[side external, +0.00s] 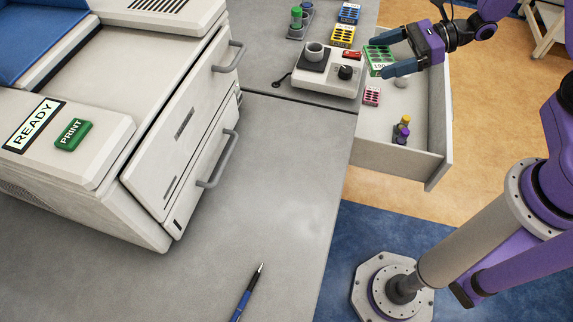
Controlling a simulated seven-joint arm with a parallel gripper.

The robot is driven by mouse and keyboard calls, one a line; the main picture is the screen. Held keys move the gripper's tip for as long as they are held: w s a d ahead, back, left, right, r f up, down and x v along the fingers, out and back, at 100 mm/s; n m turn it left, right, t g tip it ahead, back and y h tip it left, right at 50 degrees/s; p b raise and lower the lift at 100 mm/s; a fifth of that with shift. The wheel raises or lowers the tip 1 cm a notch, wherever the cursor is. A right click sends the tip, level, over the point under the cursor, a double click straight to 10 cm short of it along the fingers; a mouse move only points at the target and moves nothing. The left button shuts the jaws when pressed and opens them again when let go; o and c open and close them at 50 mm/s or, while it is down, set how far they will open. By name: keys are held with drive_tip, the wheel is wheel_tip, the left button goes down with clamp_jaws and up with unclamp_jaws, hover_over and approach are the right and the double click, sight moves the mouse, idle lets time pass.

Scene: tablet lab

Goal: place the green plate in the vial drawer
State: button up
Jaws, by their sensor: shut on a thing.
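My gripper (390,54) is at the upper right, its blue-grey fingers shut on the green plate (378,55). The plate is a small green block with dark wells and a pale label on its near side. It is held over the far part of the open vial drawer (424,122), seemingly above its floor; the exact height is hard to tell. In the drawer are a small pink plate (372,95), vials with yellow and purple caps (402,130), and a whitish round thing (401,82) partly hidden under my gripper.
Yellow (343,36) and blue (348,13) plates stand behind. A large printer-like machine (160,110) fills the left. A pen (247,290) lies on otherwise clear bench.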

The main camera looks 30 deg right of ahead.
drive_tip(key=s+a+r+n+g, duration=0.2)
drive_tip(key=s+a+n+g, duration=0.3)
drive_tip(key=s+a, duration=0.5)
drive_tip(key=s+a+r+n+g+h, duration=0.1)
drive_tip(key=s+a+r+n+g, duration=0.1)
drive_tip(key=s+a+n+g, duration=0.4)
drive_tip(key=s+a+g, duration=0.1)
drive_tip(key=s+a, duration=0.3)
drive_tip(key=shift+s+a+r+n+g, duration=0.25)
drive_tip(key=shift+s+n+g, duration=0.05)
drive_tip(key=shift+s+g, duration=0.1)
drive_tip(key=shift+w, duration=0.15)
hover_over(284, 189)
drive_tip(key=d, duration=0.1)
drive_tip(key=f, duration=0.8)
drive_tip(key=shift+s+f, duration=0.3)
drive_tip(key=shift+s, duration=0.1)
drive_tip(key=shift+w+a+f, duration=0.1)
drive_tip(key=shift+a+f, duration=0.05)
drive_tip(key=shift+f, duration=0.55)
drive_tip(key=shift+w+a+f, duration=0.15)
drive_tip(key=shift+a+f, duration=0.05)
drive_tip(key=shift+f, duration=0.45)
drive_tip(key=shift+w+a+f, duration=0.1)
drive_tip(key=shift+a+f, duration=0.05)
drive_tip(key=shift+f, duration=0.55)
